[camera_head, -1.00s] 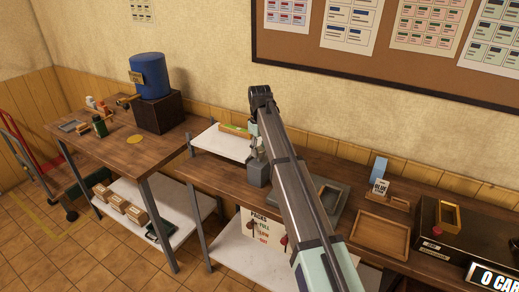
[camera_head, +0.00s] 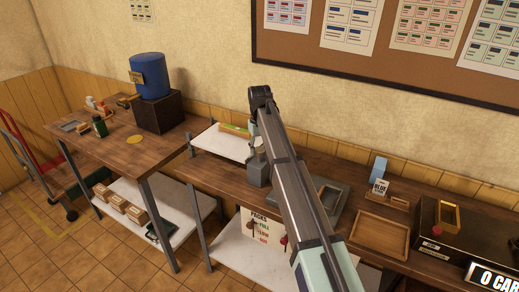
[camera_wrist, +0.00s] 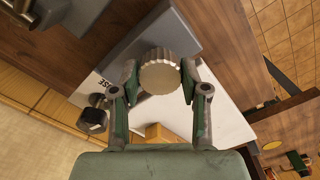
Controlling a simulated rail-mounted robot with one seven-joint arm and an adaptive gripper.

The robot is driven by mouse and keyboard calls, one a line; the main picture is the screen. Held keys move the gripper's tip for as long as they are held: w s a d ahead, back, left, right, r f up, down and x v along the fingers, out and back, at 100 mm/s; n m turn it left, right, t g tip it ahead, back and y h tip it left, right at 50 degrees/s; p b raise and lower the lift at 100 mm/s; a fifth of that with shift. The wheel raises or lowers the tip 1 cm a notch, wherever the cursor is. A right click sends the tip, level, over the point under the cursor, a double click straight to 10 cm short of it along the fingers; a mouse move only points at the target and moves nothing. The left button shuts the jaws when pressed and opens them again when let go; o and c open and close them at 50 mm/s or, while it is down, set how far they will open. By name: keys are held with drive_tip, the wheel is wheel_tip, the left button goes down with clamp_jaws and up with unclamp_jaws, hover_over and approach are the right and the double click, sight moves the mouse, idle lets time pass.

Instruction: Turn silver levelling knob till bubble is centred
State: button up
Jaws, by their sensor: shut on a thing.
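The silver levelling knob (camera_wrist: 160,72) is a round, ribbed cylinder in the upper middle of the wrist view. My gripper (camera_wrist: 160,80) is shut on it, with one dark green finger on each side. In the head view my arm hides the knob and most of my gripper.
A grey block (camera_head: 257,172) stands on the bench below my wrist. A wooden tray (camera_head: 380,235) and a dark machine (camera_head: 455,238) are to the right. A side table (camera_head: 100,145) with a blue drum (camera_head: 151,76) is at left.

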sight(259, 149)
drive_tip(key=o, duration=1.1)
drive_tip(key=shift+o, duration=0.2)
wheel_tip(259, 149, up, 12)
